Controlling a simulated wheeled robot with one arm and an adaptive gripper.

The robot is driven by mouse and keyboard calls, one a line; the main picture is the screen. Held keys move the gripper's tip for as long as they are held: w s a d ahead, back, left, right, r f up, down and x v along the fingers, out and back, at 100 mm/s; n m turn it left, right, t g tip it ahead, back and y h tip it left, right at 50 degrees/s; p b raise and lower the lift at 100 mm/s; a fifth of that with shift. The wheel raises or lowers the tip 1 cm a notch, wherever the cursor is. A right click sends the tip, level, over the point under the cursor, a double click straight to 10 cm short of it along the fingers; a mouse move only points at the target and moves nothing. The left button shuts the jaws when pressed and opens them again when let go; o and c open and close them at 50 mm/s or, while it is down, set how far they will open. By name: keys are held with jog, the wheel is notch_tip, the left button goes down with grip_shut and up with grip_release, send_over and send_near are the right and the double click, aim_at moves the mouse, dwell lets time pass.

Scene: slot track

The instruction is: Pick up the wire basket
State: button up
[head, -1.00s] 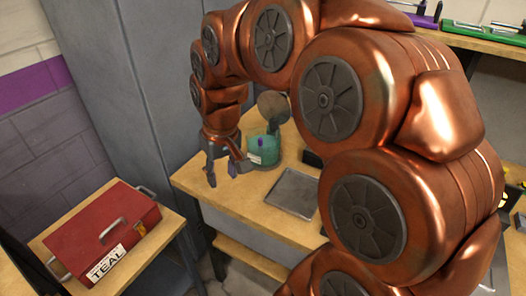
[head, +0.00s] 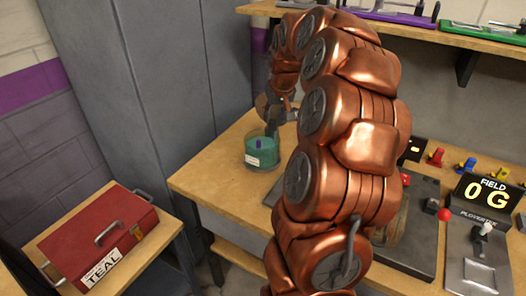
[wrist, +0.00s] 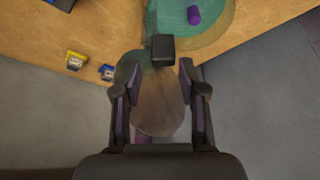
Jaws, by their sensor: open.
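A round, brownish see-through piece (wrist: 157,112), which looks like the mesh of the wire basket, lies between and below my gripper's fingers in the wrist view. A dark block (wrist: 163,50), perhaps its grip, sits at its upper end, by the fingertips. My gripper (wrist: 158,70) is open, with a finger on either side; I cannot tell whether they touch it. In the head view a greyish round part (head: 262,104) shows above the teal tub (head: 262,158). My arm hides most of my gripper there. The tub holds a purple piece (wrist: 194,15).
The tub stands on a wooden bench (head: 215,165). A red toolbox (head: 105,235) sits on a lower table at left. At right are a field display (head: 487,195) and a red-knobbed lever (head: 444,214). Yellow (wrist: 75,60) and blue blocks lie on the bench. A grey cabinet stands behind.

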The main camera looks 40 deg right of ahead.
aim_at(273, 122)
jog(key=shift+a+p+x, duration=0.15)
jog(key=shift+p+x, duration=0.3)
jog(key=shift+x, duration=0.9)
jog(key=shift+a+p+x, duration=0.1)
jog(key=shift+p+x, duration=0.3)
jog(key=shift+x, duration=0.9)
jog(key=shift+s+f, duration=0.1)
grip_shut()
